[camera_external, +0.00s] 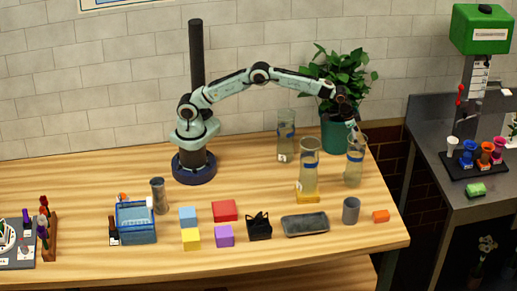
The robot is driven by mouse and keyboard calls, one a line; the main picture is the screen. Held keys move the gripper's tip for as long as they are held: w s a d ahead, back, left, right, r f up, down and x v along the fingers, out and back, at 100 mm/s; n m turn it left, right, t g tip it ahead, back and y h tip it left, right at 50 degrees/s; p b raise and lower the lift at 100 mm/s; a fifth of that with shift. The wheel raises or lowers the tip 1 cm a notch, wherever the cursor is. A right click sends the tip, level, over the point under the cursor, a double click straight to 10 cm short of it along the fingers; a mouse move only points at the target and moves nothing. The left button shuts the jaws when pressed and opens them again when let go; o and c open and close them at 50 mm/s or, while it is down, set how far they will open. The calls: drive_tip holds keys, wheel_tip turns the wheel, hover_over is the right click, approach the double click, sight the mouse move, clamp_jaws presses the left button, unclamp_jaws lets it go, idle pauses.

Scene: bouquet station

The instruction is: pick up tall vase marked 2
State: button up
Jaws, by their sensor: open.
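Three tall clear glass vases with blue bands stand on the wooden table. One is the back vase (286,146), one is the front vase (309,165) with a yellow base or block at its foot, and one is the right vase (355,168). Their number marks are too small to read, so I cannot tell which is marked 2. My gripper (353,130) is open and points down at the mouth of the right vase. I cannot tell whether its fingers are around, inside or in front of the rim.
A potted plant (337,130) stands close behind my gripper. A blue basket (137,224) and metal cylinder (159,196) stand left. The table's right edge is near.

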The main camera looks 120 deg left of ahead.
drive_tip(key=c, duration=1.3)
drive_tip(key=shift+r, duration=0.15)
